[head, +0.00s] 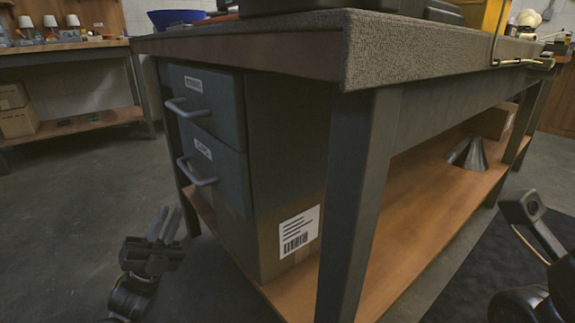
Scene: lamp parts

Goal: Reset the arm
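My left gripper (168,224) is at the lower left, over the bare floor. Its two grey fingers point up with a narrow gap between them, and nothing shows in the gap. It is apart from the workbench and its drawers. Parts of my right arm (527,212) show at the lower right edge. I cannot make out its fingers, and no held object shows there.
A large workbench (360,55) fills the middle, with two grey drawers (205,112) and a wooden lower shelf (415,190). A cardboard box (262,240) and a metal cone (470,155) stand on it. Another bench (65,47) is at far left. The left floor is clear.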

